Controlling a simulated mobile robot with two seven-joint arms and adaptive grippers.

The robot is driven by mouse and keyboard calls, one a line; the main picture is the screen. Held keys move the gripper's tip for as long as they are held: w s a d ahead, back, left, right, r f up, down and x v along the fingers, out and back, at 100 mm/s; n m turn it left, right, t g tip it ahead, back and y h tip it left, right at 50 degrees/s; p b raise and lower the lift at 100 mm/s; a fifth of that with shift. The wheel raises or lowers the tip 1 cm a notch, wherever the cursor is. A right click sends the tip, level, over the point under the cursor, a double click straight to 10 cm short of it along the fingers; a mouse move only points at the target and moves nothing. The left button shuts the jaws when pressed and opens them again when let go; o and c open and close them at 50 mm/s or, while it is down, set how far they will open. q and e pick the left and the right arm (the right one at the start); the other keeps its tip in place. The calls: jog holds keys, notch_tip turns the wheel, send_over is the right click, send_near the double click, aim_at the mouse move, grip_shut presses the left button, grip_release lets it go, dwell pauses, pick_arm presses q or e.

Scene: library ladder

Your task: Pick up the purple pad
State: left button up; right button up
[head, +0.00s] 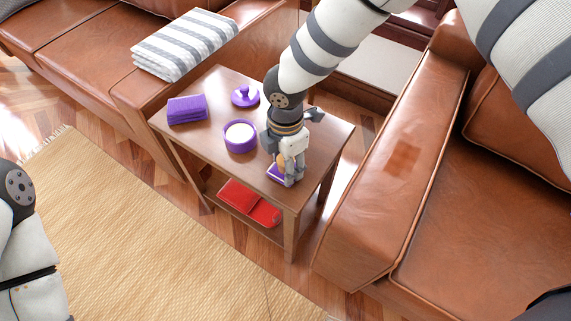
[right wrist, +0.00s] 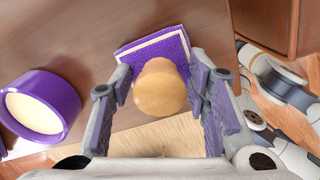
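The purple pad (head: 274,174) lies on the small wooden side table, near its front right corner. It has a cream border and a round wooden knob (right wrist: 160,88) on top. The pad also shows in the right wrist view (right wrist: 155,46), partly covered by the knob. My right gripper (head: 290,178) points down over the pad. In the right wrist view its purple-lined fingers (right wrist: 164,100) stand apart on either side of the knob, with a gap showing at each side. Only a part of my left arm shows at the head view's left edge; its gripper is out of view.
The side table (head: 215,82) also bears a purple tub (head: 240,137) with pale contents, its purple lid (head: 245,96) and a folded purple cloth (head: 187,109). A red item (head: 250,203) lies on the lower shelf. Leather seats (head: 400,150) flank the table.

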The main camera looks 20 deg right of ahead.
jog(key=shift+c, duration=0.6)
notch_tip(320, 180, up, 3)
jog(key=shift+r+p, duration=0.15)
jog(key=shift+p, duration=0.15)
pick_arm(q)
jog(key=shift+t, duration=0.7)
jog(key=w+r+p, duration=0.3)
jog(key=w+r, duration=0.1)
jog(key=shift+r, duration=0.2)
pick_arm(e)
jog(key=s+a+r, duration=0.3)
jog(key=s+r, duration=0.6)
jog(key=s, duration=0.4)
jog(key=shift+s+r, duration=0.35)
jog(key=shift+r, duration=0.05)
jog(key=shift+o, duration=1.1)
jog(key=shift+c, duration=0.5)
